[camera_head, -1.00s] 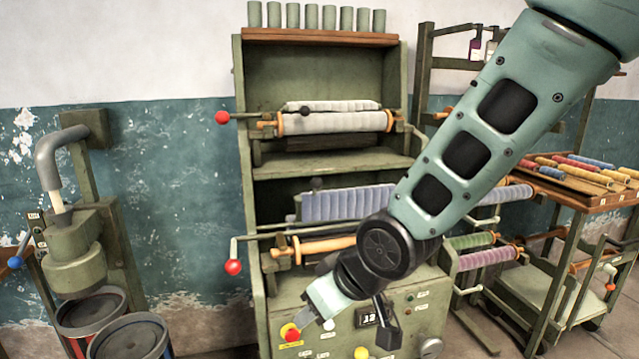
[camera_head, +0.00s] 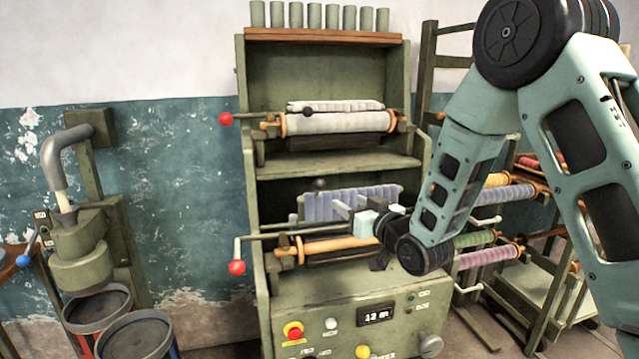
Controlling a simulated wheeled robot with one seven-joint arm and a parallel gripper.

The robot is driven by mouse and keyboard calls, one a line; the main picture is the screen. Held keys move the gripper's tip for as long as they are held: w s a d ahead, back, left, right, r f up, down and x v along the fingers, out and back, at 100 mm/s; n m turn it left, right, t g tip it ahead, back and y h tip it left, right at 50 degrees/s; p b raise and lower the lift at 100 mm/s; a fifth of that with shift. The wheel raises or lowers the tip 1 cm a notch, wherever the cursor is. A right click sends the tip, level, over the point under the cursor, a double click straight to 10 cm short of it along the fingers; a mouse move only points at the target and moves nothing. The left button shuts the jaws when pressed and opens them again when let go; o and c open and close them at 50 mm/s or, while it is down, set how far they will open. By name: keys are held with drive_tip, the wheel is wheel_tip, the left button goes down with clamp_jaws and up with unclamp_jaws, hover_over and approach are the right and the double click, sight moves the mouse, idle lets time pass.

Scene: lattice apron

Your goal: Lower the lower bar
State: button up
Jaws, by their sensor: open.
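The green machine (camera_head: 342,162) has two roller bays. The lower bar (camera_head: 290,234) is a thin dark green rod across the front of the lower bay, with a crank and red ball (camera_head: 237,267) at its left end. Behind it is a pleated lavender roll (camera_head: 350,203); below it is a bare orange-tan roller (camera_head: 328,245). My gripper (camera_head: 345,212) is open in front of the lower bay, close to the bar's right part. It hides that stretch of the bar; I cannot tell whether they touch.
The upper bay has a similar bar with a red ball (camera_head: 226,119) and a white roll (camera_head: 338,122). Below is a control panel with a red button (camera_head: 293,331) and display (camera_head: 377,314). Racks with coloured rolls (camera_head: 490,256) stand right, behind my arm. Drums (camera_head: 135,338) stand left.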

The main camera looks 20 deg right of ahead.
sight(323, 187)
drive_tip(key=p+x, duration=0.4)
drive_tip(key=x, duration=1)
drive_tip(key=shift+w, duration=0.4)
